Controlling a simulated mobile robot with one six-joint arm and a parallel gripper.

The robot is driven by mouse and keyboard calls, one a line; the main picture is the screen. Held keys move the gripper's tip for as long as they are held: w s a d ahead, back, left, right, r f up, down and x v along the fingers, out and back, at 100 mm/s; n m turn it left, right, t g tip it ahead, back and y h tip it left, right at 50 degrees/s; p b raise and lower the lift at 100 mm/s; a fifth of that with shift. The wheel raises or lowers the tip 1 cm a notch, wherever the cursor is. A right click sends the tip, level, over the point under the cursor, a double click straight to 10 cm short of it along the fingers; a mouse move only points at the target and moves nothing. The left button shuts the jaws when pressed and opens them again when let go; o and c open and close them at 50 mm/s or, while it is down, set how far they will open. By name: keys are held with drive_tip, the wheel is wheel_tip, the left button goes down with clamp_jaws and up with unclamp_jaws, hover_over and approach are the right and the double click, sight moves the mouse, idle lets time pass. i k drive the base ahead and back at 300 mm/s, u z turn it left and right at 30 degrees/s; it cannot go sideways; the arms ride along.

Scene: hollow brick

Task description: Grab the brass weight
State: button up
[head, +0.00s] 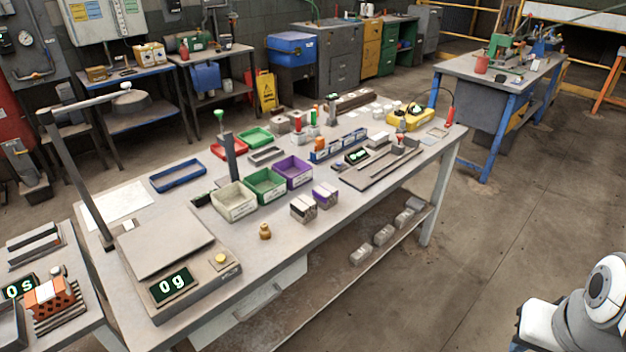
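The brass weight (265,231) is a small gold-coloured piece with a knob on top. It stands upright on the grey workbench (335,215) near its front edge, right of the scale and in front of the bins. The scale (165,245) has a flat grey plate, and its display reads 0 g. The plate is empty. A part of my arm shows at the lower right, over the floor and well away from the bench. My gripper is not in view.
A white bin (234,201), a green bin (265,186) and a purple bin (293,172) stand behind the weight. Two small striped blocks (303,209) sit right of it. A tall lamp arm (75,180) rises at the left. Floor (480,260) right of the bench is clear.

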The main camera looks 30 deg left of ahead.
sight(265, 231)
drive_tip(key=u, duration=0.85)
drive_tip(key=i, duration=1.35)
drive_tip(key=u, duration=0.95)
drive_tip(key=k, duration=0.6)
drive_tip(key=u, duration=0.2)
drive_tip(key=i, duration=0.65)
drive_tip(key=z, duration=0.15)
